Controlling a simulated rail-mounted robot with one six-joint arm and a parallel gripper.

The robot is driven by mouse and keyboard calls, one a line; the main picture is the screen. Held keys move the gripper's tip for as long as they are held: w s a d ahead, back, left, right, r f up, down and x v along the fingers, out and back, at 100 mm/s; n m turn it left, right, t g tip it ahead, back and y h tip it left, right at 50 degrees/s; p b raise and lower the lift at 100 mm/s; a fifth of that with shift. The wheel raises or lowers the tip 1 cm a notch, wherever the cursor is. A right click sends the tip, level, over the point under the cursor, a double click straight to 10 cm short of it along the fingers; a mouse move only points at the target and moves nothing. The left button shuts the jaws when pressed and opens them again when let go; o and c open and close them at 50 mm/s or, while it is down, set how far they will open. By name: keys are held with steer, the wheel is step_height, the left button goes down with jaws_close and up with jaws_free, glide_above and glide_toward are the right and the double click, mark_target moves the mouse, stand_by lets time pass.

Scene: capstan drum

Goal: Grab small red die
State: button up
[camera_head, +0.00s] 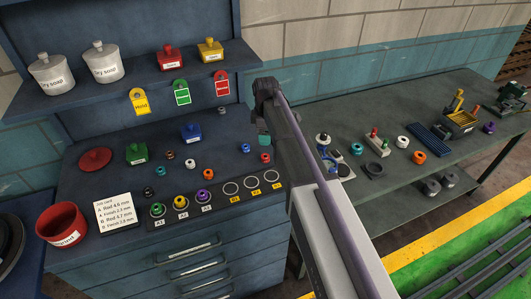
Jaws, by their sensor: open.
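A small red ring-like piece (265,157), which looks like the small red die, lies on the dark bench top just left of my arm. It is tiny in the picture, and my arm may cover its right side. A teal piece (264,140) is just behind it. My gripper (262,128) points down from the end of my arm, above and behind the red piece in the picture. It is open, with nothing seen between its jaws. The fingers are small and dark, and their height over the bench is hard to tell.
Several other coloured dies lie around, with a blue block (191,132) and green block (137,153) behind. A labelled die rack (220,198) runs along the bench's front edge. A shelf (130,82) holds pots. A second table (385,185) with tools stands right.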

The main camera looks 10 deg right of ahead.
steer(key=w+n, duration=0.1)
steer(key=n, duration=0.2)
steer(key=n+b, duration=0.2)
steer(key=b, duration=0.4)
glide_above(265, 156)
steer(key=f, duration=0.6)
steer(key=shift+w+d, duration=0.1)
steer(key=shift+w, duration=0.15)
steer(key=f+b, duration=0.5)
steer(key=shift+s+f, duration=0.25)
steer(key=shift+r, duration=0.25)
steer(key=c, duration=1.1)
steer(key=shift+o, duration=0.2)
step_height(265, 156, up, 10)
steer(key=p, duration=1)
steer(key=shift+s+r, duration=0.15)
